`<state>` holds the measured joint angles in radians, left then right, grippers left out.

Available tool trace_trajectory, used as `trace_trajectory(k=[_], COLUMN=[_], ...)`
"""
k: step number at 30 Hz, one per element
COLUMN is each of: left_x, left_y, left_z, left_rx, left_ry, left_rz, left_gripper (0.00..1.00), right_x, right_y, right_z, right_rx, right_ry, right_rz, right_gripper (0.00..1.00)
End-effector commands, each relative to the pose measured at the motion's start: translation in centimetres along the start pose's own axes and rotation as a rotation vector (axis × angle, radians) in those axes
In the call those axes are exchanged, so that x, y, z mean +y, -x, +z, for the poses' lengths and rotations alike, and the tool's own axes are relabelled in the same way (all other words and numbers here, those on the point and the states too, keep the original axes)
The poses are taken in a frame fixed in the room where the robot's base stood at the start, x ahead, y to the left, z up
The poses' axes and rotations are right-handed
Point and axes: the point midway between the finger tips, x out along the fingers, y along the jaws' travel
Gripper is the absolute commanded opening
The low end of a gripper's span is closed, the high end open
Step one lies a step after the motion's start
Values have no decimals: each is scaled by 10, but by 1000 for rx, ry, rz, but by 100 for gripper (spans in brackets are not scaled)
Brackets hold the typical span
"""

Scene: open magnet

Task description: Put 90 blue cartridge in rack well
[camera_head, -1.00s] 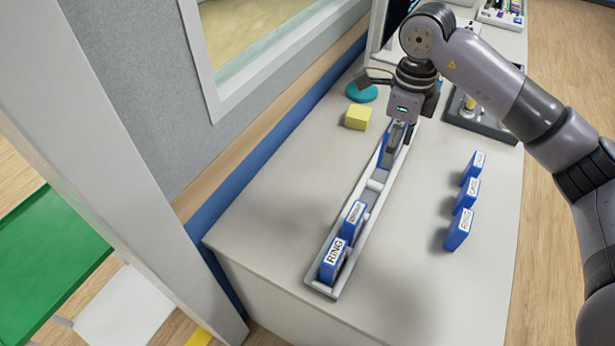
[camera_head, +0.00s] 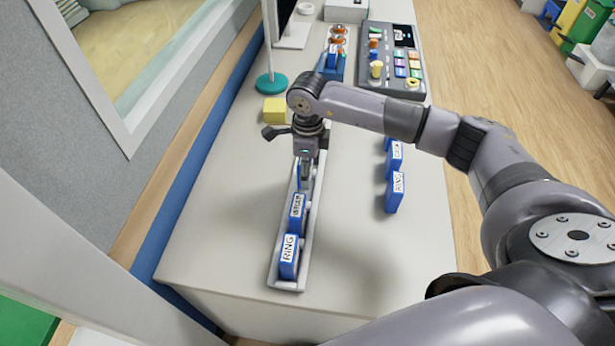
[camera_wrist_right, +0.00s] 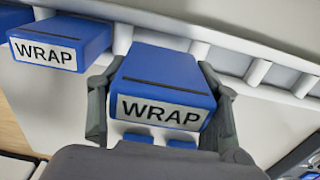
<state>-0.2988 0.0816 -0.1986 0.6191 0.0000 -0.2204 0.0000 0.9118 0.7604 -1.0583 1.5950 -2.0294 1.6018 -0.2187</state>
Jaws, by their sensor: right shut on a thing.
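A long white rack (camera_head: 273,279) with dividers lies along the table. Two blue cartridges stand in its near part: one labelled RING (camera_head: 288,257), and another (camera_head: 297,213) just beyond it. My right gripper (camera_head: 305,182) is over the rack past these two. In the right wrist view, its fingers (camera_wrist_right: 160,98) are shut on the sides of a blue cartridge labelled WRAP (camera_wrist_right: 168,76), at the rack (camera_wrist_right: 215,48). I cannot tell whether its base is seated. Another WRAP cartridge (camera_wrist_right: 62,40) is to its left. My left gripper is out of view.
Loose blue cartridges (camera_head: 395,192) stand in a row on the table (camera_head: 350,245) right of the rack. A yellow block (camera_head: 274,109), a teal round base (camera_head: 272,83) and a grey panel with coloured parts (camera_head: 392,60) are farther back. The table right of the rack's near end is clear.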

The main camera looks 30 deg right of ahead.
Motion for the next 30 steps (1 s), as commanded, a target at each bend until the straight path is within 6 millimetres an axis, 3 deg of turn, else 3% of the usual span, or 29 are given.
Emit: trace_trajectory(k=[11,22,23,30], left_x=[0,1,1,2], left_y=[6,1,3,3], left_z=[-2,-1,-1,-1], left_rx=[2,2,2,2], left_ry=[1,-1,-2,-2], left_rz=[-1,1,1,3], left_gripper=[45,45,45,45], right_x=[0,0,0,0], right_y=[-43,-49,-47,-47], right_z=[0,0,0,0], right_rx=[1,0,0,1], right_ry=[-1,0,0,0], right_rz=[1,-1,-1,0], right_gripper=[28,28,60,76])
